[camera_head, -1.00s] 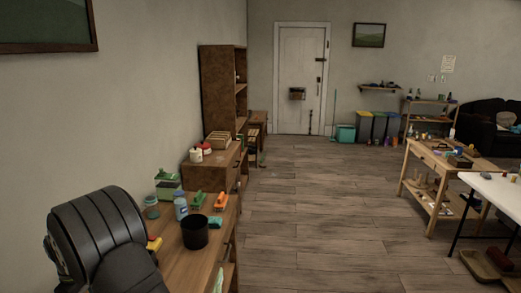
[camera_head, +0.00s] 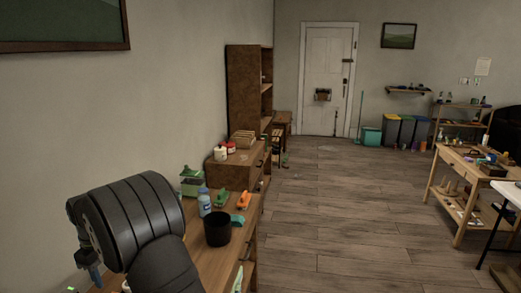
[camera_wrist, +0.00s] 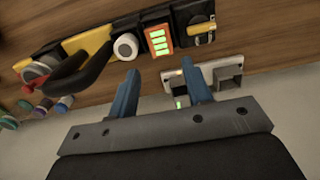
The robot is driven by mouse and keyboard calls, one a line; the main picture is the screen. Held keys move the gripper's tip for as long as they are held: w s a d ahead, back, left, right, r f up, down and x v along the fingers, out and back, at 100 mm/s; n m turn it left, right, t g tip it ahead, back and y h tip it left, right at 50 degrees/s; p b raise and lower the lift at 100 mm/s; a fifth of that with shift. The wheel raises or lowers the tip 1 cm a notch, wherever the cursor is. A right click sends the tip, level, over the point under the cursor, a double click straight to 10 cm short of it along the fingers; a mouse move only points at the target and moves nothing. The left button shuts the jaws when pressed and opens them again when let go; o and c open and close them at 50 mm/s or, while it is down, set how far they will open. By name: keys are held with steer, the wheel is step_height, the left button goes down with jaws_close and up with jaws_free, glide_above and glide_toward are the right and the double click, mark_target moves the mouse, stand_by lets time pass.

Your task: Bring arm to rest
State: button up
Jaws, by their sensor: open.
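My gripper (camera_wrist: 161,90) shows in the wrist view with its two blue fingers spread apart and nothing between them. Behind the fingers are a wooden surface and a pale grey surface. In the head view my dark, ribbed arm is bent at the lower left, over the near end of the workbench (camera_head: 215,262).
The wrist view shows an orange device (camera_wrist: 158,40) with green bars, a white roll (camera_wrist: 125,46) and a grey bracket (camera_wrist: 205,82). The floor (camera_head: 340,220) is open.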

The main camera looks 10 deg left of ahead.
step_height(320, 180, down, 12)
steer(key=shift+r, duration=0.1)
steer(key=r, duration=0.9)
steer(key=shift+w+d, duration=0.1)
steer(key=shift+d, duration=0.1)
steer(key=s+d+f, duration=0.1)
steer(key=s+d, duration=0.1)
steer(key=d, duration=1.3)
steer(key=s+d, duration=0.2)
steer(key=d, duration=1.3)
steer(key=s+a+f, duration=0.4)
steer(key=a+f, duration=0.5)
steer(key=a, duration=0.2)
steer(key=shift+s+a+f+m, duration=0.15)
steer(key=shift+a+f+m, duration=0.1)
steer(key=shift+m, duration=0.15)
steer(key=shift+o, duration=0.2)
